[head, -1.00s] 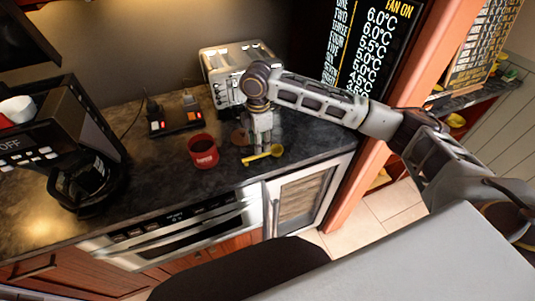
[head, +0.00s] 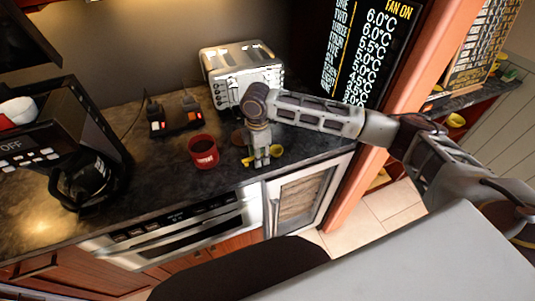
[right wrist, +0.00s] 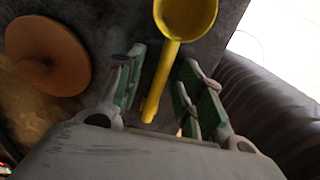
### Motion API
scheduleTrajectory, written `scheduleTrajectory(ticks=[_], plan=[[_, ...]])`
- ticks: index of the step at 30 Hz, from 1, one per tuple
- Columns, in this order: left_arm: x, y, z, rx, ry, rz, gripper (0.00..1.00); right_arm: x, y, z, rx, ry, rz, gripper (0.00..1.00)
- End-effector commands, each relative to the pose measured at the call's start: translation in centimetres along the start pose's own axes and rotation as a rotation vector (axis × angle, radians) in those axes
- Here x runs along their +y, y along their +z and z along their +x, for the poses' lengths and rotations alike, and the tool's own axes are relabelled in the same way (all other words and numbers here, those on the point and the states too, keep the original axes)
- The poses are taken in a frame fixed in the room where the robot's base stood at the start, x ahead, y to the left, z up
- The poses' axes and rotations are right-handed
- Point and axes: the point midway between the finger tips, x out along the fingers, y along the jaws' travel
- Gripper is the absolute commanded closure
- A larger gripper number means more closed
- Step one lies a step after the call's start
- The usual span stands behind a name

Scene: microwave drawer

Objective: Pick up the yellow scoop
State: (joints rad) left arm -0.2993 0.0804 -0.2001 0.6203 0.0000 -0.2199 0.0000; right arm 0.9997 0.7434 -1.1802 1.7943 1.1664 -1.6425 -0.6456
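The yellow scoop (head: 277,151) lies on the dark counter, partly hidden behind my right gripper in the head view. In the right wrist view the scoop (right wrist: 183,22) has its bowl at the top, and its handle runs down between the fingers. My right gripper (head: 262,161) points down over the handle. In the right wrist view its green-padded fingers (right wrist: 165,85) are apart, one on each side of the handle, with gaps on both sides. My left gripper is not in view.
A red mug (head: 203,152) stands left of the scoop. A round brown lid-like thing (right wrist: 47,55) lies beside it. A toaster (head: 240,75) stands behind, a coffee maker (head: 75,140) at the left. The counter's front edge is close to the scoop.

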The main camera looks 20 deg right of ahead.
Motion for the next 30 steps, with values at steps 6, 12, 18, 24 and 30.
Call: scheduleTrajectory(ticks=[6,12,18,24,30], plan=[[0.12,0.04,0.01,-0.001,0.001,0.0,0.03,0.01,0.0,-0.01,0.0,0.0,0.0,0.62],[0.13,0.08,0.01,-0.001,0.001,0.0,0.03,0.01,-0.01,-0.03,0.001,0.0,0.0,0.64],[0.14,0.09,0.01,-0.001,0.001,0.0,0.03,0.02,-0.02,-0.05,0.001,0.001,0.0,0.9],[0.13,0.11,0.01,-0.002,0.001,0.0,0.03,0.02,-0.02,-0.05,0.001,0.001,0.0,1.0],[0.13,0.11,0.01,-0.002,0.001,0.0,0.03,0.02,-0.02,-0.08,0.001,0.001,0.0,1.0]])
